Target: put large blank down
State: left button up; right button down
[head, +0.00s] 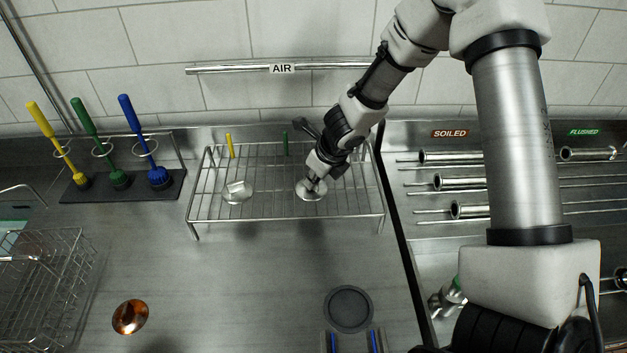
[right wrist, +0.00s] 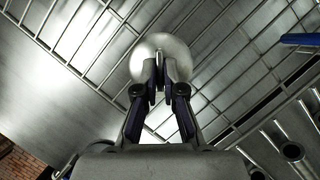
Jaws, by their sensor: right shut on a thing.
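My right gripper (head: 314,183) is over the right half of the wire rack (head: 262,211). It is shut on a round, shiny metal disc, the large blank (head: 311,193), held by a part at its middle. In the right wrist view the gripper (right wrist: 160,82) covers the middle of the blank (right wrist: 175,50), and rack wires run around it. The blank is at the rack's top wires; I cannot tell whether it touches them. Another small metal piece (head: 238,190) lies on the left part of the rack.
Yellow, green and blue brushes (head: 119,178) stand in a holder at the left. A wire basket (head: 42,285), a copper-coloured cone (head: 130,317) and a dark round disc (head: 349,308) are nearer. Metal pipes (head: 460,183) lie on rods at the right. The rack's middle is clear.

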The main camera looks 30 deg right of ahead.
jog(key=shift+a+f, duration=0.1)
jog(key=shift+f, duration=0.05)
jog(key=c, duration=1.3)
grip_release()
jog(key=p+v, duration=0.6)
jog(key=v, duration=0.6)
jog(key=shift+r, duration=0.25)
